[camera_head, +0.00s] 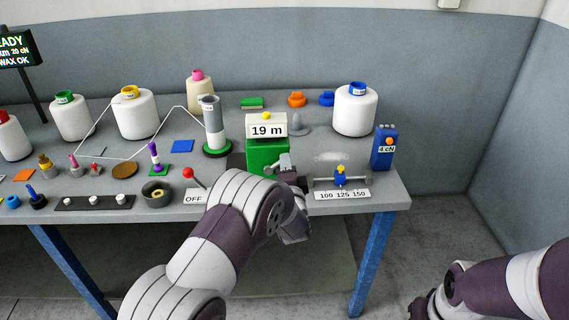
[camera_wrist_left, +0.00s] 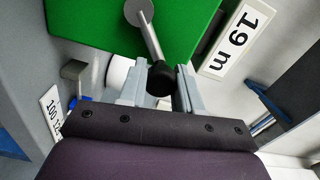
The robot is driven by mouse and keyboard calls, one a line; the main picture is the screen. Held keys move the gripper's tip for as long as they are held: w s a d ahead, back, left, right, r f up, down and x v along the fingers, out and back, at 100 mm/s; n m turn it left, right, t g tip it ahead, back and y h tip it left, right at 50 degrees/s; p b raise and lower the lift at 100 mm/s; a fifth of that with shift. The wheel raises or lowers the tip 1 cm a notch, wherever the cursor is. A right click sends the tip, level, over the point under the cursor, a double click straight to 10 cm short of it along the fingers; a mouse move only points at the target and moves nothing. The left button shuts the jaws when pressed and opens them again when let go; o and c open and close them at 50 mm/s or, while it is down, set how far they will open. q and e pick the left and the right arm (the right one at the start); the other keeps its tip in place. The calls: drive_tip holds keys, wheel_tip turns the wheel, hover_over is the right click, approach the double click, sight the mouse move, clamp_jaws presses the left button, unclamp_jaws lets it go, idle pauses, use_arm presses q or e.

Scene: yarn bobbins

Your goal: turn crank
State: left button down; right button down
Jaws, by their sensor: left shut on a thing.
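The green winder box (camera_head: 262,158) stands near the front of the table under a white sign reading 19 m (camera_head: 266,130). In the left wrist view its green face (camera_wrist_left: 90,30) carries a grey metal crank arm (camera_wrist_left: 149,36) that ends in a black knob (camera_wrist_left: 160,78). My left gripper (camera_head: 287,168) is at the box's right side. In the left wrist view its two fingers (camera_wrist_left: 160,84) are closed around the black knob. In the head view my arm and gripper hide most of the crank. My right gripper (camera_head: 421,308) is low at the bottom right, away from the table; its jaws are unclear.
A grey cone on a green base (camera_head: 214,128) stands left of the box. A red-knobbed lever (camera_head: 188,173) is by an OFF label. A slider with a blue and yellow piece (camera_head: 340,176) and a blue 4 cN block (camera_head: 384,148) are to the right. White bobbins (camera_head: 355,110) stand behind.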

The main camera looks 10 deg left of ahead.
use_arm(q)
drive_tip(key=shift+d+f, duration=0.1)
drive_tip(key=shift+f, duration=0.1)
idle(0.3)
drive_tip(key=c, duration=0.8)
unclamp_jaws()
drive_tip(key=v, duration=1.2)
drive_tip(key=shift+s+d+r, duration=0.1)
drive_tip(key=shift+s, duration=0.3)
